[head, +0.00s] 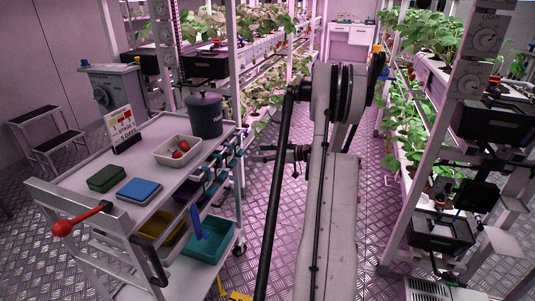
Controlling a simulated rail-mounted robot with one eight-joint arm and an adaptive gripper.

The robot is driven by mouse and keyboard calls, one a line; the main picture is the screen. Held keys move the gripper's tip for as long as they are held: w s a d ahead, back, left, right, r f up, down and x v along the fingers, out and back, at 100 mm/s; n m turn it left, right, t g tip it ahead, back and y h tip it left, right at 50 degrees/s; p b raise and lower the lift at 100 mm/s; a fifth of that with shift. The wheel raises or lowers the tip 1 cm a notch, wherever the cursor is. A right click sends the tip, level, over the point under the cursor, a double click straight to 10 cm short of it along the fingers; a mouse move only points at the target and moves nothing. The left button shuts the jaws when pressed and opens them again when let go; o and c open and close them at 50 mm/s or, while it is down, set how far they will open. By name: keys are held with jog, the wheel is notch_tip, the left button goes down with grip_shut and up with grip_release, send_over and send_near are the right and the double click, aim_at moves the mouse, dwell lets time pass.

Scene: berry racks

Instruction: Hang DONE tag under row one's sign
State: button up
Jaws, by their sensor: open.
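My gripper (262,153) is in the aisle to the right of the cart, beside my arm, with its fingers pointing left. It looks open, with nothing visible between the fingers. I cannot make out a DONE tag in this view. A white sign card (123,128) with red marks and small print, partly legible as "STAGE" and "DAY", stands tilted on the cart's back left. I cannot tell whether it is row one's sign. A blue flat piece (197,222) is at the cart's right side; I cannot tell what it is.
The cart (135,166) carries a white tray with red berries (164,152), a dark lidded pot (204,115), and green (107,178) and blue (139,190) boxes. Its red-ended lever (78,220) juts out front. Planted racks (425,78) line the aisle. A step stool (45,137) stands left.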

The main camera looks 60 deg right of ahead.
aim_at(244, 153)
jog(key=shift+b+x, duration=0.65)
jog(key=shift+x, duration=3.3)
jog(key=shift+c, duration=0.5)
jog(key=c, duration=0.9)
jog(key=shift+r+p, duration=0.4)
jog(key=shift+r, duration=0.6)
jog(key=shift+s+d, duration=0.1)
jog(key=shift+s, duration=0.05)
jog(key=shift+f+b+v, duration=0.2)
jog(key=shift+v, duration=0.9)
jog(key=shift+f+b+v, duration=0.2)
jog(key=shift+b+v, duration=0.05)
jog(key=shift+v, duration=0.85)
jog(key=shift+f+b+v, duration=0.2)
jog(key=shift+v, duration=0.9)
jog(key=shift+s, duration=0.1)
